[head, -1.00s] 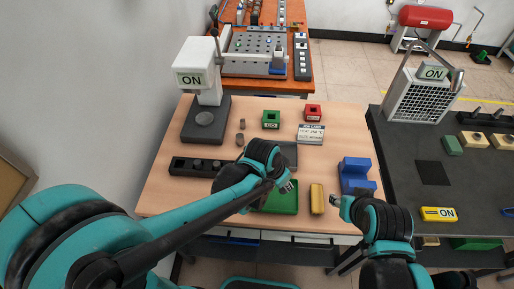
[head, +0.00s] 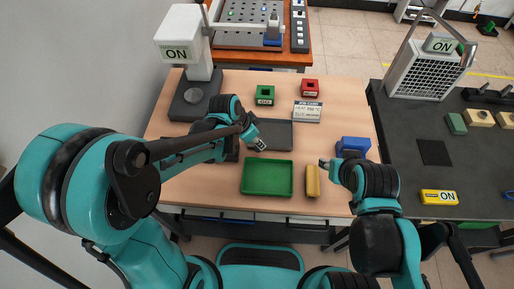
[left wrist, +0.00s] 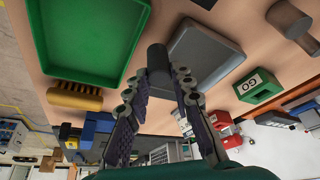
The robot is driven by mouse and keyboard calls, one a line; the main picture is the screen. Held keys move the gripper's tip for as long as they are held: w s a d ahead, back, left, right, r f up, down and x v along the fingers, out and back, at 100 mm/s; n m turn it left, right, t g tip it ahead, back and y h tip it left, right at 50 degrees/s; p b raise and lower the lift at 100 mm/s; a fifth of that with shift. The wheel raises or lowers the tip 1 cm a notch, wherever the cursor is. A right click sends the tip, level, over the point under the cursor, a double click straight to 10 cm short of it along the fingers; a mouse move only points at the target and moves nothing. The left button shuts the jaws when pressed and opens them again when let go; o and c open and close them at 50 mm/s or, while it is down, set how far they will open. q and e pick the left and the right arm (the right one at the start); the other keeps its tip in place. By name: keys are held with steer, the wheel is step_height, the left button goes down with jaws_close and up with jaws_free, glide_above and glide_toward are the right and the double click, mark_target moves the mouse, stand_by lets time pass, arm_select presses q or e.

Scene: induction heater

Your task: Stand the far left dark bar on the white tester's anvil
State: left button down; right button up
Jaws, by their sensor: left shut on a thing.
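The white tester (head: 182,40), with an ON sign, stands at the back left in the head view. Its round anvil (head: 194,96) sits on the dark base and looks bare. My left gripper (head: 258,143) is over the grey tray, right of and nearer than the tester. In the left wrist view, my left gripper (left wrist: 158,78) is shut on a dark cylindrical bar (left wrist: 157,57) that juts beyond the fingertips. The black rack behind my left arm is mostly hidden. My right gripper (head: 325,163) is beside the yellow block; its jaws are too small to judge.
The grey tray (head: 280,133) and green tray (head: 267,192) lie on the wooden table.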

arm_select(q)
step_height(320, 180, down, 4)
steer(key=shift+f+b, duration=0.1)
steer(key=shift+b, duration=0.75)
steer(key=c, duration=1.3)
jaws_free()
